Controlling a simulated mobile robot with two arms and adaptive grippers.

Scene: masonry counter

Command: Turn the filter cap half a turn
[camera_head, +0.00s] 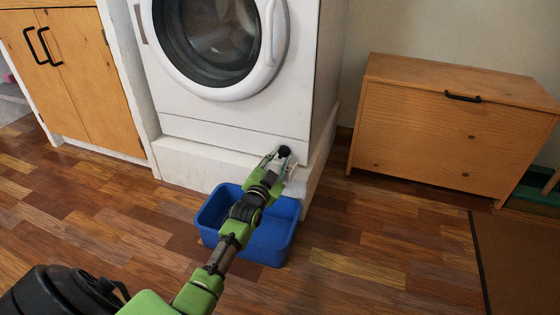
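The filter cap (285,151) is a small dark knob low on the right of the white washing machine's (235,127) front. My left gripper (280,157) is right at the cap, with its fingertips around or just before it. The view is too small to tell whether the fingers press on the cap. The gripper and wrist hide part of the area around it. My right gripper is out of view.
A blue tub (283,211) stands on the wooden floor under my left forearm, in front of the white plinth (190,165). A wooden chest (440,130) stands at the right, a wooden cabinet (75,80) at the left. The floor between tub and chest is clear.

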